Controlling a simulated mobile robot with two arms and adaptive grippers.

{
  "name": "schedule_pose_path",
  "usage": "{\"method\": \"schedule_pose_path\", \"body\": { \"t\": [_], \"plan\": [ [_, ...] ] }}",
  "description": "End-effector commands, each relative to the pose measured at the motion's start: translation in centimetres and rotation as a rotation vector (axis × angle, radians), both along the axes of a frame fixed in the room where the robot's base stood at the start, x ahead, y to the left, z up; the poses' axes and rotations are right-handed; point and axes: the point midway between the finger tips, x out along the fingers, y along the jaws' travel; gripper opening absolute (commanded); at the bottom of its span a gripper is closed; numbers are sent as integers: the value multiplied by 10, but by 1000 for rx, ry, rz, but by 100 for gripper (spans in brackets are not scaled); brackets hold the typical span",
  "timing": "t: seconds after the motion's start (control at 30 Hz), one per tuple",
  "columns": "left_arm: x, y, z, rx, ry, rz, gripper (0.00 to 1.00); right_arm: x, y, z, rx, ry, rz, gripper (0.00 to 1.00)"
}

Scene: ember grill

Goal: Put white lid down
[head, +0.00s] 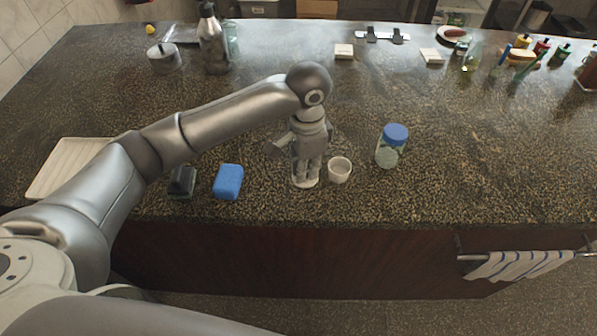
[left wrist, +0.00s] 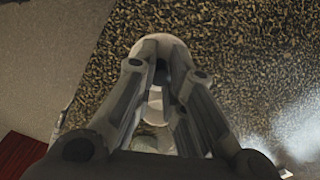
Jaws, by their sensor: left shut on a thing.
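My left gripper (head: 306,181) points down at the front middle of the counter. It is shut on the white lid (head: 297,184), whose pale rim shows around the fingertips. In the left wrist view, the fingers (left wrist: 161,62) cover most of the lid, and its pale round edge (left wrist: 162,40) shows beyond them. The lid is at or just above the counter top; I cannot tell whether it touches. A small white cup (head: 340,171) stands just right of the gripper. My right gripper is not in view.
A jar with a blue lid (head: 391,148) stands right of the cup. A blue sponge (head: 228,182) and a dark object (head: 182,182) lie to the left, with a pale ribbed tray (head: 62,170) beyond.

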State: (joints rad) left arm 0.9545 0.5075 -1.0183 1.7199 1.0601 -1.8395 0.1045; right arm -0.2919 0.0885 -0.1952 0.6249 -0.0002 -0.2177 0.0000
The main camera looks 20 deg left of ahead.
Motion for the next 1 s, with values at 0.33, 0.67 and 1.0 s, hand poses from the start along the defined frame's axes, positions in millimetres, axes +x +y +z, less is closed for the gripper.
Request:
{"method": "schedule_pose_path", "body": {
  "t": [0.33,0.67,1.0],
  "plan": [
    [19,19,-32,-1,1,2,0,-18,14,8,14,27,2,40],
    [21,22,-66,-1,-2,-1,0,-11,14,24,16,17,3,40],
    [21,21,-70,-1,-2,0,13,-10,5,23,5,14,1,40]
  ]
}}
